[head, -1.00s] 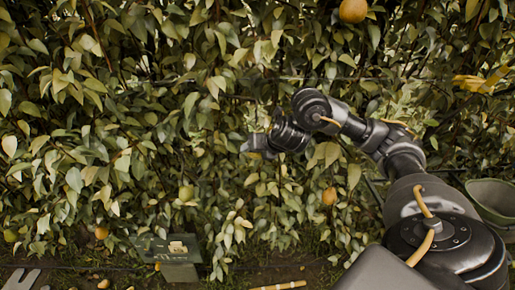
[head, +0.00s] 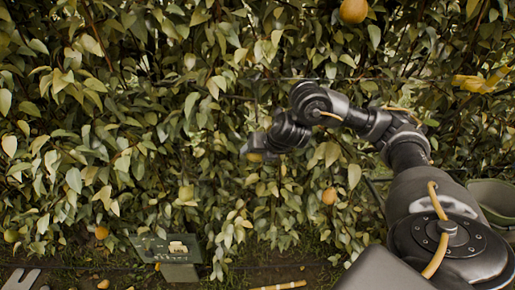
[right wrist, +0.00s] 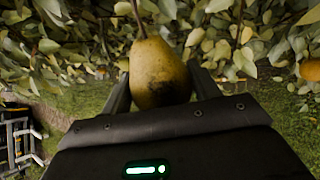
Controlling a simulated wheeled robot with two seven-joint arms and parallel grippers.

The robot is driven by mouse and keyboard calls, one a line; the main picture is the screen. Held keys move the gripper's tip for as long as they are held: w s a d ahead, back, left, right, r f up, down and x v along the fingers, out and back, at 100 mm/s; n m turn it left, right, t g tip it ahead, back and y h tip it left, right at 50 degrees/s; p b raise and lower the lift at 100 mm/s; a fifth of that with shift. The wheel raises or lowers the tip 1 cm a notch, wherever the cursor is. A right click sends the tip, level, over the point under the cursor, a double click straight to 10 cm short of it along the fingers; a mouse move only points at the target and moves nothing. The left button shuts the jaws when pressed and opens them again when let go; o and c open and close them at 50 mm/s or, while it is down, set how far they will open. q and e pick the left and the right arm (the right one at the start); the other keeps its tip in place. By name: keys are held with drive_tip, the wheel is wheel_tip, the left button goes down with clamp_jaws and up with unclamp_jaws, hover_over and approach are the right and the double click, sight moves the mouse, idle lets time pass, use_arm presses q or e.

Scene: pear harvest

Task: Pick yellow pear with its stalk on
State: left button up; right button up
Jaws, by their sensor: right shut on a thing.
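A yellow pear (right wrist: 160,65) with a dark blotch on its lower side sits between the fingers of my right gripper (right wrist: 163,85) in the right wrist view. The gripper is shut on it. A thin stalk (right wrist: 139,20) rises from the pear's top to the upper picture edge; its upper end is out of view. In the head view, my right gripper (head: 254,148) is at the foliage near the middle, and a little of the pear (head: 256,157) shows there.
Other pears hang at the top (head: 353,10), right of the gripper (head: 329,196) and low left (head: 186,193). A dark sign (head: 165,247) stands low in front of the hedge. A green container (head: 492,197) is at the right edge. A crate (right wrist: 20,140) shows in the wrist view.

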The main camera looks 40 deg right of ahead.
sight(258, 160)
drive_tip(key=shift+s+a+f, duration=0.2)
drive_tip(key=shift+s+a, duration=0.35)
drive_tip(key=shift+s, duration=0.25)
drive_tip(key=shift+s+a+f, duration=0.15)
drive_tip(key=shift+s+a, duration=0.4)
drive_tip(key=shift+s, duration=0.2)
